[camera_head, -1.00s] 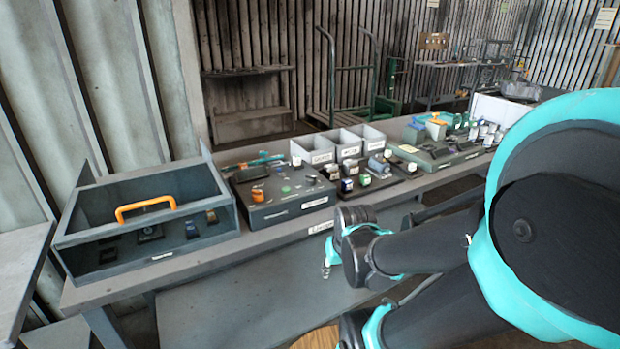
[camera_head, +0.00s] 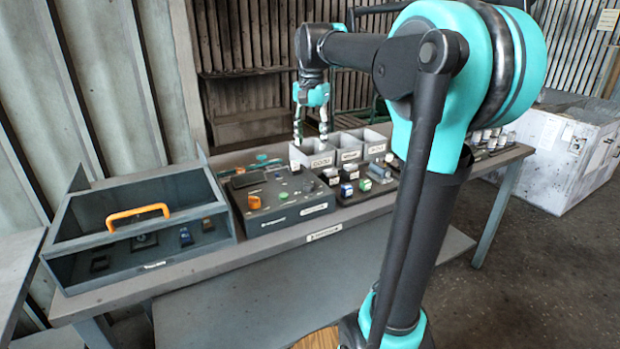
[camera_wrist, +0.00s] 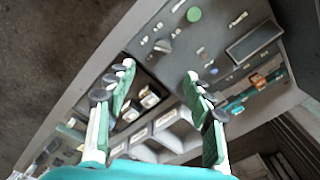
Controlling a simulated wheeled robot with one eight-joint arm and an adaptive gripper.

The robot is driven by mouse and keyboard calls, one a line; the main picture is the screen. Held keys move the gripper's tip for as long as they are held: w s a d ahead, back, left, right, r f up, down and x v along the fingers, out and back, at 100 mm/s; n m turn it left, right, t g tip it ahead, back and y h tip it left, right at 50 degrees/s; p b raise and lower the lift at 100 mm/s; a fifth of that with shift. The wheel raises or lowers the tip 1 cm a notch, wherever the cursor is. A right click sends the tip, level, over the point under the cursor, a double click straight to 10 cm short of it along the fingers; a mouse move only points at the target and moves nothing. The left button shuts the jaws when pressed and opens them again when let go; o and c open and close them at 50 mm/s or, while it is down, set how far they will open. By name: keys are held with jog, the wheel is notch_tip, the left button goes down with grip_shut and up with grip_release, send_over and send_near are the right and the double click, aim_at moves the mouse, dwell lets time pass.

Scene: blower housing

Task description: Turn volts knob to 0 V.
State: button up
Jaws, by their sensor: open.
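A dark grey control panel box (camera_head: 296,217) sits on the bench, left of the bins. It carries an orange knob (camera_head: 254,202), a green button (camera_head: 283,196) and smaller dark controls. Their labels are too small to read, so I cannot tell which control is the volts knob. My gripper (camera_head: 311,138) points down, open and empty, above and behind the panel's right side, in front of the bins. In the wrist view, its fingers (camera_wrist: 160,72) are spread apart, with the panel (camera_wrist: 222,22) beyond them. The green button (camera_wrist: 194,14) and a grey knob (camera_wrist: 163,46) show there, apart from the fingers.
An open grey tray (camera_head: 140,265) with an orange handle (camera_head: 137,214) stands left of the panel. Grey bins (camera_head: 349,141) stand behind. Small blocks (camera_head: 347,189) lie on a dark board to the right. A white crate (camera_head: 565,140) stands at the far right.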

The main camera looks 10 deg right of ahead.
aim_at(309, 185)
jog(key=shift+m, duration=0.4)
jog(key=f, duration=0.9)
jog(key=w+f, duration=0.1)
jog(key=f, duration=0.4)
jog(key=shift+w+a, duration=0.1)
jog(key=shift+a, duration=0.1)
jog(key=c, duration=1.2)
